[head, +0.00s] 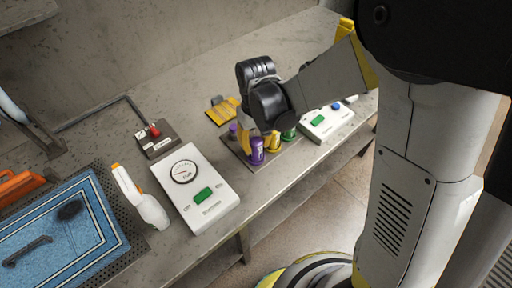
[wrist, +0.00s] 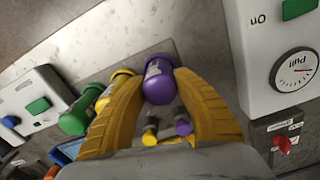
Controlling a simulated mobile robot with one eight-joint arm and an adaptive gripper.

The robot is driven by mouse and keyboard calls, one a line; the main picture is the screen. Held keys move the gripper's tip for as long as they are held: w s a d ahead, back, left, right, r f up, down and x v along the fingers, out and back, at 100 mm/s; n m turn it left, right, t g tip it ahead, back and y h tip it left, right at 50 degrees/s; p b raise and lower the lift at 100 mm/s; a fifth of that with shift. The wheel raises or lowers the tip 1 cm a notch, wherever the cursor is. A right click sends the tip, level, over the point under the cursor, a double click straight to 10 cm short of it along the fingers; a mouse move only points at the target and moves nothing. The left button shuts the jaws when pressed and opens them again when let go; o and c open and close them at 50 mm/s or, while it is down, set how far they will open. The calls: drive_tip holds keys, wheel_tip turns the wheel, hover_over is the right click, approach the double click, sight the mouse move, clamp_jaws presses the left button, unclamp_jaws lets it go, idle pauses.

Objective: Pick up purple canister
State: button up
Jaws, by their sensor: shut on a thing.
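The purple canister (wrist: 158,85) is between the two yellow fingers of my gripper (wrist: 160,82) in the wrist view, and the fingers touch its sides. In the head view the purple canister (head: 257,151) stands upright at the front of a dark tray (head: 237,150), and my gripper (head: 250,138) reaches down to it from behind, its fingers partly hidden. I cannot tell whether the canister is clear of the tray.
Yellow (wrist: 114,91) and green (wrist: 76,116) canisters stand close beside it. A white gauge box (head: 205,215) is at the left and a white button box (head: 325,124) at the right.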

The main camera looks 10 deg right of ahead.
sight(256, 140)
drive_tip(key=shift+w+r+p, duration=0.1)
drive_tip(key=shift+r+p, duration=0.2)
drive_tip(key=shift+r, duration=0.25)
wheel_tip(256, 140, up, 3)
drive_tip(key=shift+f+p, duration=0.1)
drive_tip(key=shift+p, duration=0.55)
drive_tip(key=s+d+r+p, duration=0.2)
drive_tip(key=d+r, duration=0.5)
drive_tip(key=d, duration=0.4)
drive_tip(key=shift+s+d+p, duration=0.2)
drive_tip(key=shift+s+p, duration=0.05)
drive_tip(key=shift+p, duration=0.3)
drive_tip(key=o, duration=0.4)
drive_tip(key=c, duration=0.4)
